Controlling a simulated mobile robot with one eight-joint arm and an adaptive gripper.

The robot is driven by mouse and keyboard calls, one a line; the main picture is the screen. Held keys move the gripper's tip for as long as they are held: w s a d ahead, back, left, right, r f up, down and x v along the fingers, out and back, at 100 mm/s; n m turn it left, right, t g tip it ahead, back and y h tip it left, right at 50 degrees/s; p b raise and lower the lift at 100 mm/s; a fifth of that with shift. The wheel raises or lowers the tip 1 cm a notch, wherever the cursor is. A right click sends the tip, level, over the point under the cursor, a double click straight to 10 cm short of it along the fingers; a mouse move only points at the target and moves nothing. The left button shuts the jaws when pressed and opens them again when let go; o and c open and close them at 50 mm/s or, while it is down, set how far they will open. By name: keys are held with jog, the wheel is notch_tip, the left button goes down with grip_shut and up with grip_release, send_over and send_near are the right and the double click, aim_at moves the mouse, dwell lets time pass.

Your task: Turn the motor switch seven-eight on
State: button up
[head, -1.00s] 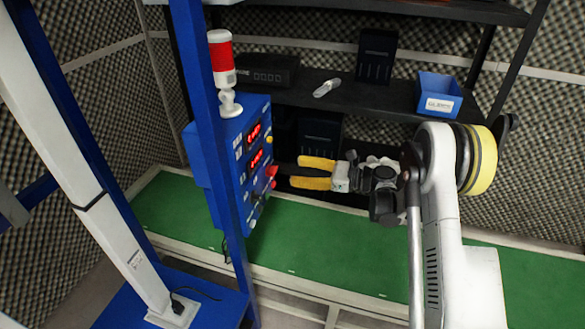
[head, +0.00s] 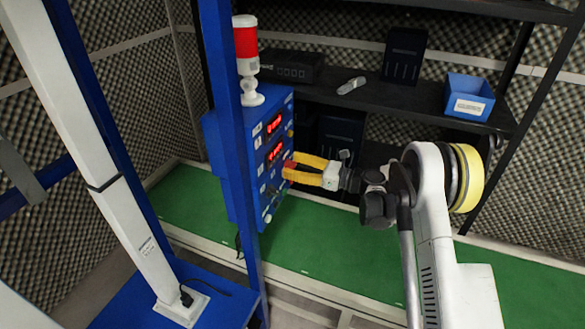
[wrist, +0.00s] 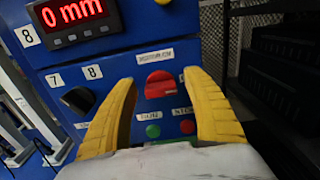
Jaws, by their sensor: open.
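The blue control box (head: 235,150) hangs on the blue post. In the wrist view, a black rotary switch (wrist: 77,100) sits under labels 7 and 8 (wrist: 73,74) on its face. My gripper (head: 290,168) is open, its yellow fingers pointing at the face. In the wrist view, the gripper (wrist: 160,78) has a red knob (wrist: 159,84) between its fingers, and the black switch lies left of the left finger. The black switch's marking is too dark to read. I cannot tell if the fingers touch the box.
A green button (wrist: 153,130) and a red button (wrist: 187,127) sit below the red knob. A red display (wrist: 74,16) is above the switch. The red-white lamp (head: 246,55) stands on the box. Behind is a black shelf (head: 400,98) with a blue bin (head: 469,98).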

jog(key=shift+c, duration=0.4)
jog(key=c, duration=1.1)
jog(key=shift+n, duration=0.3)
jog(key=n, duration=0.3)
jog(key=shift+s+n, duration=0.1)
jog(key=shift+n, duration=0.2)
jog(key=n, duration=0.4)
jog(key=shift+s+a+n, duration=0.1)
jog(key=shift+n, duration=0.2)
jog(key=n, duration=0.4)
jog(key=shift+f+n, duration=0.15)
jog(key=shift+n, duration=0.15)
jog(key=shift+f+n, duration=0.1)
jog(key=shift+n, duration=2.1)
